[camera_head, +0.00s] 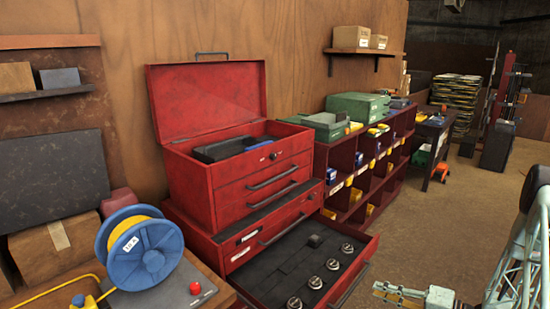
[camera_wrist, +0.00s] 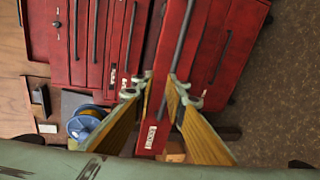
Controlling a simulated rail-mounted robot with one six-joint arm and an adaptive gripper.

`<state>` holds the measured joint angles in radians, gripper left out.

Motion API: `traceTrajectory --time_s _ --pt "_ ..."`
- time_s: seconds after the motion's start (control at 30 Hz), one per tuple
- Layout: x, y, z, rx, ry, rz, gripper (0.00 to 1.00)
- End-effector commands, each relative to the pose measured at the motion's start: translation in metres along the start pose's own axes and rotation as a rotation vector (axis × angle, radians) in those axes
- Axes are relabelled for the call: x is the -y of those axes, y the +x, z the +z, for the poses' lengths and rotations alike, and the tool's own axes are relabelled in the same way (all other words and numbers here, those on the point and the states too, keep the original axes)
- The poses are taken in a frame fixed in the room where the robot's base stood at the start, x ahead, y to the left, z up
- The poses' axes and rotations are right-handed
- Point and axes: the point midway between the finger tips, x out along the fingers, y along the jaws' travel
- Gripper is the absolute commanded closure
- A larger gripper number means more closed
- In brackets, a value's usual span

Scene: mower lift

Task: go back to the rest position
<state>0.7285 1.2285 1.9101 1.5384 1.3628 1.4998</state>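My gripper (camera_wrist: 157,94) shows in the wrist view with its two fingers apart and nothing visibly held between them. The red front of a drawer shows beyond the gap. In the head view my gripper (camera_head: 386,293) is at the lower right edge, partly cut off, just right of the open drawer (camera_head: 290,262) and seemingly apart from its handle. The drawer is in the lower part of the red tool chest (camera_head: 213,252). Its dark insert holds several round metal pieces and one dark block (camera_head: 315,240).
A red toolbox (camera_head: 240,190) with a raised lid stands on the chest. A blue cable reel (camera_head: 140,250) is on the bench at left. A red shelf with bins (camera_head: 350,190) runs along the wall behind. The floor (camera_head: 440,220) to the right is largely clear.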

Motion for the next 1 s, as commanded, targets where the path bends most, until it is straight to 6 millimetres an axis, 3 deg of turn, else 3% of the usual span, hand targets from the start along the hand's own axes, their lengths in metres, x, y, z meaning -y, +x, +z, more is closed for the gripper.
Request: traceTrajectory --time_s 0.4,1.0 --pt "-0.084 0.015 -0.027 -0.149 -0.242 -0.022 0.88" --pt "-0.192 0.023 -0.084 -0.37 -0.607 -0.035 0.88"
